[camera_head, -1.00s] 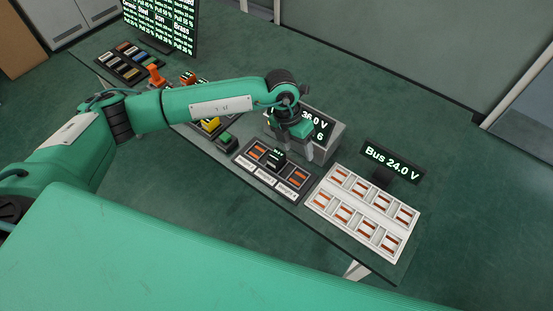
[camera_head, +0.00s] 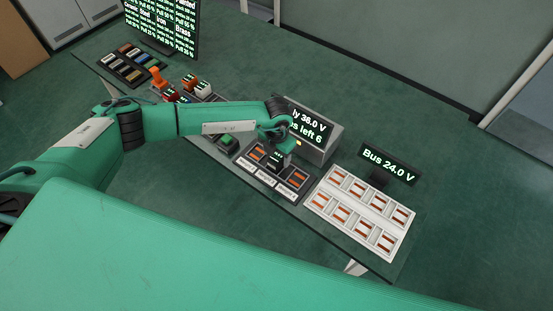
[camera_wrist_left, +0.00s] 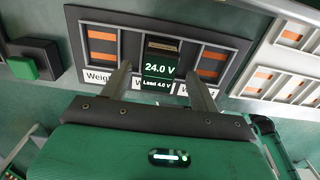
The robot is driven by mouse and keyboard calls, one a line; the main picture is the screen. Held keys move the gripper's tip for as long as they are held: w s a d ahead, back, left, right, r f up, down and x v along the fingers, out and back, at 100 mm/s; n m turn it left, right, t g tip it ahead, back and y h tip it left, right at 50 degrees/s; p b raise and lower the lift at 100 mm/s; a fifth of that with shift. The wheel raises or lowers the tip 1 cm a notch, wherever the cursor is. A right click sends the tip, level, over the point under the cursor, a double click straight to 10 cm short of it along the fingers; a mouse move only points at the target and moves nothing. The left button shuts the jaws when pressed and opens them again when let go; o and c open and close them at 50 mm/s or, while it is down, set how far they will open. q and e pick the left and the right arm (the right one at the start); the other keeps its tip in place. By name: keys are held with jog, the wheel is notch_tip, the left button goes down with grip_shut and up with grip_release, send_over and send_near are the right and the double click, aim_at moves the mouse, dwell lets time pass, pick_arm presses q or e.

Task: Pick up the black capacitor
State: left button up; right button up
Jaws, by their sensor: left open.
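In the left wrist view the capacitor (camera_wrist_left: 162,66) reads 24.0 V and Load 4.0 V. My left gripper (camera_head: 278,148) is open over the tray. In the left wrist view its two fingers (camera_wrist_left: 158,72) appear on either side of the capacitor, with a gap visible. Whether the fingertips are level with the block or still above it is hard to tell. My right gripper is not in view.
A grey supply box (camera_head: 320,140) with a lit display stands close behind the tray. A white slotted board (camera_head: 362,212) lies right of it, with the Bus 24.0 V display (camera_head: 388,165) behind.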

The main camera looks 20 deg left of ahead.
aim_at(277, 157)
pick_arm(q)
jog(key=shift+w+f+p, duration=0.1)
jog(key=shift+f+p, duration=0.35)
jog(key=shift+f, duration=1.3)
jog(key=c, duration=1.2)
jog(key=shift+o, duration=0.2)
jog(key=shift+r, duration=0.2)
